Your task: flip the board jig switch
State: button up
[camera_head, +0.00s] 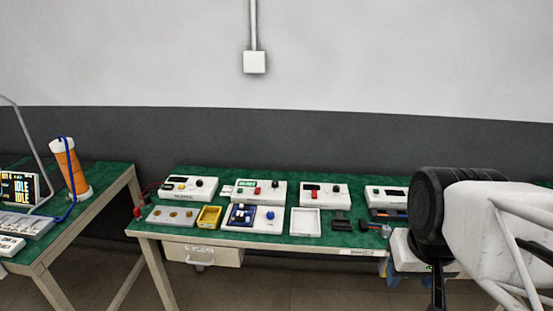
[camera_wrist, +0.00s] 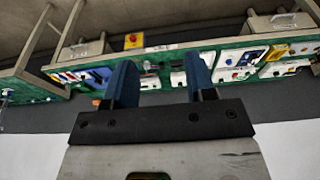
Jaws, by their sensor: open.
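My gripper (camera_wrist: 160,78) shows in the wrist view as two blue fingers spread apart, with nothing between them. In the head view my arm fills the right side and the fingers cannot be made out. Several small white units stand on the green bench (camera_head: 340,240). One has a red switch-like part (camera_head: 312,190), one a green label and red part (camera_head: 258,191), and a low white board carries a blue knob (camera_head: 268,221). The pictures are too small to tell which is the board jig or how its switch stands. My gripper is apart from all of them.
A yellow tray (camera_head: 208,217) and an empty white tray (camera_head: 305,222) lie along the front of the bench. A drawer (camera_head: 204,254) hangs below the bench.

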jog(key=o, duration=0.3)
jog(key=w+a+r+n, duration=0.1)
jog(key=w, duration=0.5)
jog(key=w+a+r+n, duration=0.1)
jog(key=w+a+n, duration=0.1)
jog(key=w, duration=0.4)
jog(key=w+a+r+n, duration=0.1)
jog(key=w+r, duration=0.1)
jog(key=w, duration=0.3)
jog(key=shift+w+a+g, duration=0.25)
jog(key=shift+w+g, duration=0.05)
jog(key=shift+w, duration=0.1)
jog(key=shift+o, duration=0.2)
jog(key=n+g, duration=0.2)
jog(key=n, duration=1.2)
send_over(257, 190)
jog(key=f, duration=2.5)
jog(key=shift+d+f, duration=0.15)
jog(key=shift+d, duration=0.15)
jog(key=shift+w+a+f, duration=0.15)
jog(key=shift+a+f, duration=0.05)
jog(key=shift+f, duration=0.05)
jog(key=shift+f, duration=0.15)
jog(key=shift+f, duration=3.8)
